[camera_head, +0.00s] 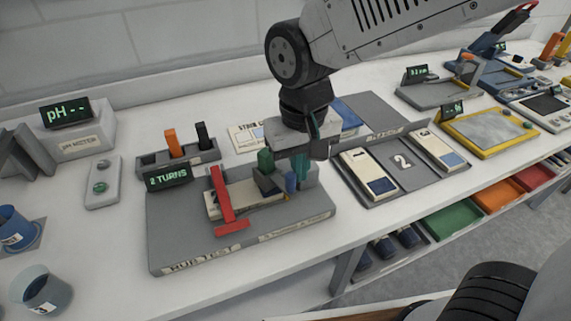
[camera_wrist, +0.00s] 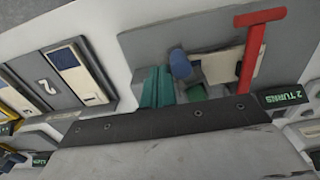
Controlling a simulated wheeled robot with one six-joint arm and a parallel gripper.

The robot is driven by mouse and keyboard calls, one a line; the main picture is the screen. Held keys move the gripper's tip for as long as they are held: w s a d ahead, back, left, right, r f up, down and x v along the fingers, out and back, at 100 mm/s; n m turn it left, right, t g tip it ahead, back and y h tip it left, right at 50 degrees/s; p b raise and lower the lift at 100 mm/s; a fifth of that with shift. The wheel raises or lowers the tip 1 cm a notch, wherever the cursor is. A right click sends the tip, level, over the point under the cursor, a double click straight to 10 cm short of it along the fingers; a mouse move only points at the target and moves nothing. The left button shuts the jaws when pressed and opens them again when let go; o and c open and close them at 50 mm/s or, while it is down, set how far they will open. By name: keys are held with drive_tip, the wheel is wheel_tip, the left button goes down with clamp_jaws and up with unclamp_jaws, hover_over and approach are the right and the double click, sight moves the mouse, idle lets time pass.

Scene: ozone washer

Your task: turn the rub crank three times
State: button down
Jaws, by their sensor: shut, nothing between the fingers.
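The rub test station is a grey base plate (camera_head: 180,240) with a red T-shaped bar (camera_head: 222,195) lying over a pale strip. Its small display (camera_head: 168,178) reads "2 TURNS". Right of the bar are a green block (camera_head: 265,161) and an upright blue peg (camera_head: 291,183); which part is the crank handle is not clear. My gripper (camera_head: 303,166) points down just above and behind the blue peg, with teal fingers closed together and empty. In the wrist view the fingers (camera_wrist: 158,88) show beside the blue peg (camera_wrist: 180,65), apart from it in the picture; the red bar (camera_wrist: 252,55) is farther right.
A rack (camera_head: 180,160) with an orange and a black piece stands behind the station. The pH meter (camera_head: 78,130) is at left. A grey tray (camera_head: 395,185) marked 2, with two cards, is close on the right. Cups stand at the front left.

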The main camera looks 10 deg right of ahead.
drive_tip(key=shift+s+a, duration=0.8)
drive_tip(key=shift+s, duration=0.05)
drive_tip(key=shift+s+a, duration=0.3)
drive_tip(key=shift+a, duration=0.25)
drive_tip(key=shift+s+a, duration=0.25)
drive_tip(key=shift+a, duration=0.3)
drive_tip(key=shift+s+a, duration=0.15)
drive_tip(key=shift+a, duration=1.05)
